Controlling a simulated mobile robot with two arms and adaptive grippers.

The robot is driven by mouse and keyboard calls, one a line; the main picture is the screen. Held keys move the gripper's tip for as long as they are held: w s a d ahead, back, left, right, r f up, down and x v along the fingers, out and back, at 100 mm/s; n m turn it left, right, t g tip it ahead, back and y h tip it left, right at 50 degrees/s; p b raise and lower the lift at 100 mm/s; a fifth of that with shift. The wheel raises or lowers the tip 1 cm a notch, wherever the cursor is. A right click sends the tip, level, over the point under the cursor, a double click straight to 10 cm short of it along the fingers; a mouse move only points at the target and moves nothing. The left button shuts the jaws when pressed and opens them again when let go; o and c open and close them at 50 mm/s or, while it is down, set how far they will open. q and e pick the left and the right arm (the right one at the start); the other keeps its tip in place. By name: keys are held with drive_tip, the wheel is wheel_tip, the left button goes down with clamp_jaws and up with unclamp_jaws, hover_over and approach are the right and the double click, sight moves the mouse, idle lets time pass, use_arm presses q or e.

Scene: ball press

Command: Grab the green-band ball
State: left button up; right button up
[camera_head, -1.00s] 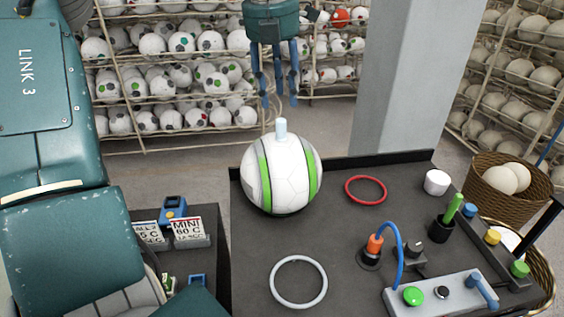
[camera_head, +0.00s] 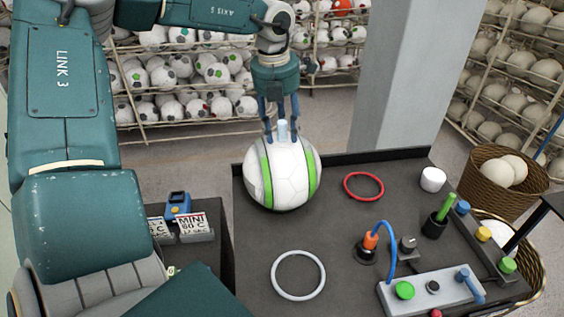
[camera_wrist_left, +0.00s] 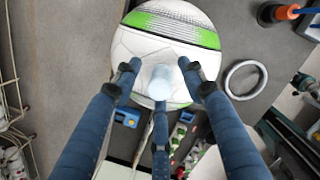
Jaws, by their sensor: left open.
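The green-band ball (camera_head: 290,180) is white with green bands and rests near the back left of the dark table. A pale blue-white peg (camera_head: 283,130) stands up from its top. My left gripper (camera_head: 282,138) hangs from above at the ball's top, its blue fingers spread around the peg. In the left wrist view, the ball (camera_wrist_left: 150,45) lies below the gripper (camera_wrist_left: 162,85), with the peg (camera_wrist_left: 162,78) between the open fingers. I cannot tell whether any finger touches the peg or ball. My right gripper is not in view.
A red ring (camera_head: 364,186) and a white ring (camera_head: 298,276) lie on the dark table (camera_head: 330,225). Ball racks (camera_head: 180,80) stand behind, left of a grey pillar (camera_head: 395,80).

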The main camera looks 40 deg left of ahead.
use_arm(q)
drive_tip(key=shift+s+d+r, duration=0.1)
clamp_jaws()
drive_tip(key=shift+r, duration=0.2)
